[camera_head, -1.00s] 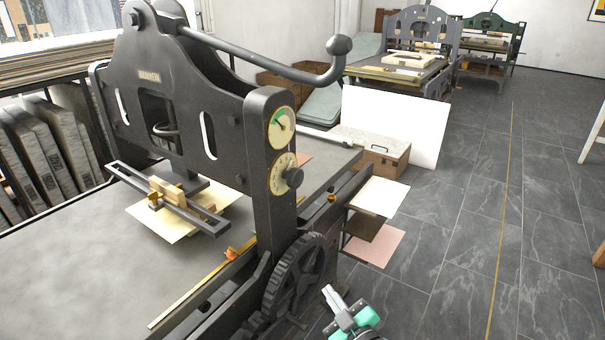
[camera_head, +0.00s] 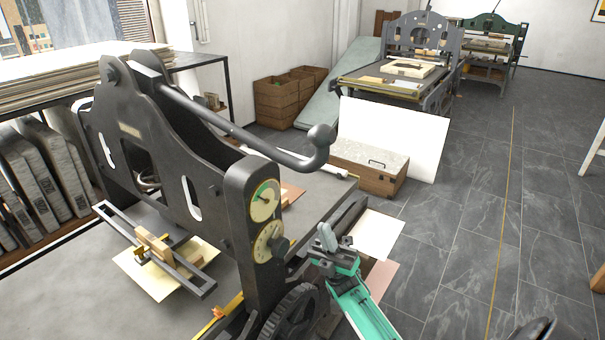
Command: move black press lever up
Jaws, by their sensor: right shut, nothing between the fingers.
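The black press (camera_head: 162,150) fills the left of the view. Its lever (camera_head: 225,124) is a long dark bar running from the frame's top down to the right, with a bent end and a round knob (camera_head: 321,136). My right gripper (camera_head: 327,237) is shut and empty. It is right of the press's two dials, below the knob and apart from it, its fingers pointing up. A teal arm link of mine (camera_head: 362,304) leads to it from the lower right. My left gripper does not show.
The press's toothed wheel (camera_head: 291,315) and side column (camera_head: 240,240) stand left of my right gripper. Paper sheets (camera_head: 377,232) stick out behind it. A white board (camera_head: 392,138) and a wooden box (camera_head: 368,168) stand beyond.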

